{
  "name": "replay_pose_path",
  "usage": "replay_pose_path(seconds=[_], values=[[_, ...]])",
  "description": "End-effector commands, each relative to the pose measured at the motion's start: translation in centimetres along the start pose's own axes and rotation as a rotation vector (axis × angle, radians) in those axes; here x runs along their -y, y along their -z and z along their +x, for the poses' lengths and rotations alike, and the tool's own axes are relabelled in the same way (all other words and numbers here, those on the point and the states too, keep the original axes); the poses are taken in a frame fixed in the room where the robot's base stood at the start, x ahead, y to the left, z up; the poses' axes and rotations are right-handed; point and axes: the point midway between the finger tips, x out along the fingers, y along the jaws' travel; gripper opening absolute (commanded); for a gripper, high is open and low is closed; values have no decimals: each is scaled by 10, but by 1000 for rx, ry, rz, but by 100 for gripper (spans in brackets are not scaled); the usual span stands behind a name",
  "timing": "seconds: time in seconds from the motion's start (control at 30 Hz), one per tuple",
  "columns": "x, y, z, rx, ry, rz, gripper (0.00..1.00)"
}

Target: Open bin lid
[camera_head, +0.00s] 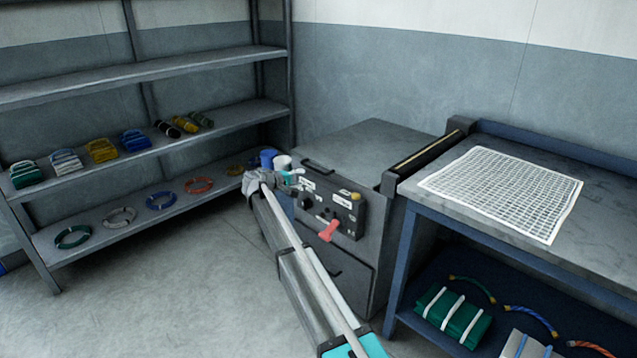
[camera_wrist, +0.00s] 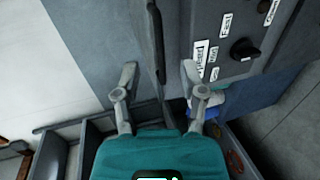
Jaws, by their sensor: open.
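The bin appears to be the grey box-shaped unit whose flat lid (camera_head: 372,142) lies level and closed. A black bar handle (camera_head: 318,166) sits at the lid's front left edge. In the wrist view the black handle (camera_wrist: 154,45) runs between my two fingers. My gripper (camera_wrist: 160,72) is open, with a finger on each side of the bar and gaps visible; I cannot tell whether the bar is within finger depth. In the head view my gripper (camera_head: 292,180) is at the unit's front left corner, partly hidden by my arm.
The control panel (camera_head: 335,205) below the lid carries a knob, a yellow button and a red lever (camera_head: 330,230), close to my arm. A blue and a white container (camera_head: 282,162) stand behind my gripper. Shelving (camera_head: 150,143) is left; a workbench (camera_head: 590,190) with netting is right.

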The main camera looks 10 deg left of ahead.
Motion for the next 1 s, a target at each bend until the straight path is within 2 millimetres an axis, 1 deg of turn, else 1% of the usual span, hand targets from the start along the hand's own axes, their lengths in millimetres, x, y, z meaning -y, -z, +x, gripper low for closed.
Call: replay_pose_path(seconds=[0.03,0.1,0.2,0.37,0.67,0.87,1.0], values=[[8,16,-3,-14,-20,-11,54],[8,28,-8,-28,-43,-22,54],[9,36,-13,-39,-62,-31,54],[8,38,-15,-42,-68,-34,54],[8,38,-14,-42,-67,-33,54],[8,38,-4,-40,-66,-33,54],[7,40,10,-41,-66,-32,54]])
